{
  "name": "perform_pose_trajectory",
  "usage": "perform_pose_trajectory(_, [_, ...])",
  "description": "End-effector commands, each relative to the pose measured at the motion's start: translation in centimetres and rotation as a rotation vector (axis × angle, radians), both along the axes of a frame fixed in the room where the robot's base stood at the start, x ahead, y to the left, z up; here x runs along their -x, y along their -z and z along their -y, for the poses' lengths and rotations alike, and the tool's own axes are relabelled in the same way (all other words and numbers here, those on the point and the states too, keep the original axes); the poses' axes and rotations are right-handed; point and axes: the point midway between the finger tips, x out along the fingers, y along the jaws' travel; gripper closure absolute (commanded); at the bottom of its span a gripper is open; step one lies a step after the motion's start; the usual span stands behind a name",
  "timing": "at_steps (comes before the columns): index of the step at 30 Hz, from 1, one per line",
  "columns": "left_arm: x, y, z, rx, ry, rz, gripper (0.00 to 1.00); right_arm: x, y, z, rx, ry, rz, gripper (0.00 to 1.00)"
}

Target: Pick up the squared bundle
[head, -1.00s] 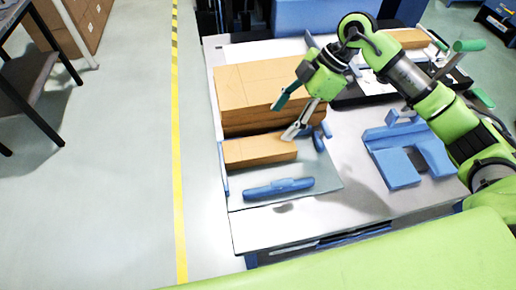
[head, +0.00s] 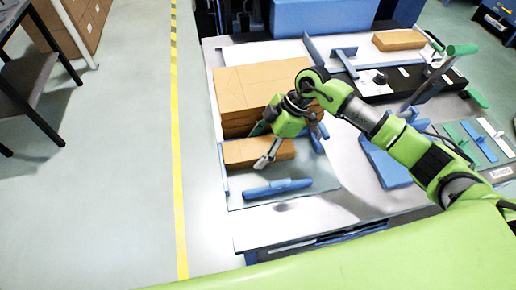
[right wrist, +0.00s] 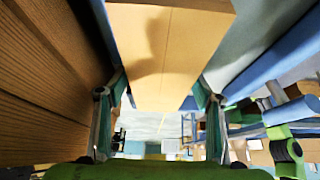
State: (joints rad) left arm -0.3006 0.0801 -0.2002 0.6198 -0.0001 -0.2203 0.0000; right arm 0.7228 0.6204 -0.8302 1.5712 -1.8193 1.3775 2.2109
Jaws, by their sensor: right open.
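The squared bundle (head: 240,152), a long brown kraft block, lies on a grey plate (head: 310,199) in front of a larger brown stack (head: 250,92). My right gripper (head: 262,149) is over its right part, jaws open, one finger on the stack side and one on the near side. In the right wrist view the bundle (right wrist: 165,50) fills the space between the two spread fingers (right wrist: 160,105), with no clear grip on it. Contact cannot be told. My left gripper is not in view.
A blue bar (head: 277,188) lies just in front of the bundle. The big stack rises close behind it. A blue fixture (head: 388,165) stands to the right. Another brown block (head: 398,40) lies at the far right. White table surface (head: 290,228) is clear in front.

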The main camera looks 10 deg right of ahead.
Motion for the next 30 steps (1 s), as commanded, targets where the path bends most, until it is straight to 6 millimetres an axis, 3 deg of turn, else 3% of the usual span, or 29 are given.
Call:
perform_pose_trajectory(5, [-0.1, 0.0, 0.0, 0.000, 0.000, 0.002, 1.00, 0.0, 0.0, 0.0, 0.000, 0.000, 0.000, 0.40])
perform_pose_trajectory(9, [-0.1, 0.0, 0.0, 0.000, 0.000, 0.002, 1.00, 0.0, 0.0, 0.0, 0.000, -0.001, 0.000, 0.73])
perform_pose_trajectory(10, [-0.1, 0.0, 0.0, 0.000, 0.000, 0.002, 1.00, 0.0, 0.0, 0.0, 0.000, -0.001, 0.000, 0.77])
perform_pose_trajectory(22, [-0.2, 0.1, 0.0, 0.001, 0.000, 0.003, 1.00, -0.1, -0.6, 0.0, -0.002, -0.001, 0.004, 0.77])
perform_pose_trajectory(30, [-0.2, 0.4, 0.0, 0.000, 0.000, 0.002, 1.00, -0.2, -4.1, -0.1, -0.003, -0.001, 0.008, 0.77])
